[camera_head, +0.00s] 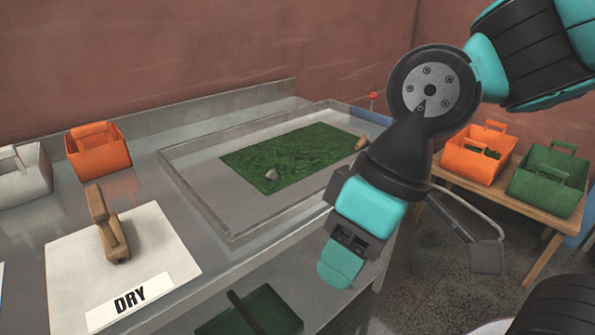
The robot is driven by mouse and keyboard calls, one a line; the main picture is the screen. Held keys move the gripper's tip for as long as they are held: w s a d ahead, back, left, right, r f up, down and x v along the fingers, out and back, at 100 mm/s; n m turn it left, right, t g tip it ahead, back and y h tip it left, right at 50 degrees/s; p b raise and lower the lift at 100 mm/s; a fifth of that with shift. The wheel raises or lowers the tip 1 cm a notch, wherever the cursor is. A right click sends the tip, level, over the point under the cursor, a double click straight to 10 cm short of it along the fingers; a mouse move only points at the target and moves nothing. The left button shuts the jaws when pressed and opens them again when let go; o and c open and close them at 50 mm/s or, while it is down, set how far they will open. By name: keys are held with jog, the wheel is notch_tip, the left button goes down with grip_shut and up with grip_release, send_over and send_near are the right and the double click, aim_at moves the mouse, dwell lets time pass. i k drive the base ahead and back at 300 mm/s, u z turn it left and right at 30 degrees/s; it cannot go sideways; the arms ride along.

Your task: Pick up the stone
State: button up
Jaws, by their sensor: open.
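A small pale grey stone-like lump (271,175) lies at the front left edge of a rough green patch (300,150) in the shallow metal tray (222,205). A tan lump (361,143) sits at the right end of the patch; I cannot tell whether it is also a stone. My gripper (340,266) points down in front of the tray's right side, to the right of the grey lump and apart from it. It is open, and I see nothing held in it. The gap between its fingers is hard to see from here.
The tray stands on a metal bench with a raised back edge. A wooden-handled tool (108,225) stands on a white board (165,240) marked DRY. Orange (100,160) and white baskets stand at left. A wooden table (510,205) at right holds orange and green baskets.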

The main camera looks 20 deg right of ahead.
aim_at(273, 175)
jog(key=z, duration=0.25)
jog(key=k, duration=0.35)
jog(key=z, duration=1.2)
jog(key=i, duration=0.9)
jog(key=u, duration=0.85)
jog(key=i, duration=0.55)
jog(key=u, duration=1.05)
jog(key=i, duration=0.3)
jog(key=u, duration=0.25)
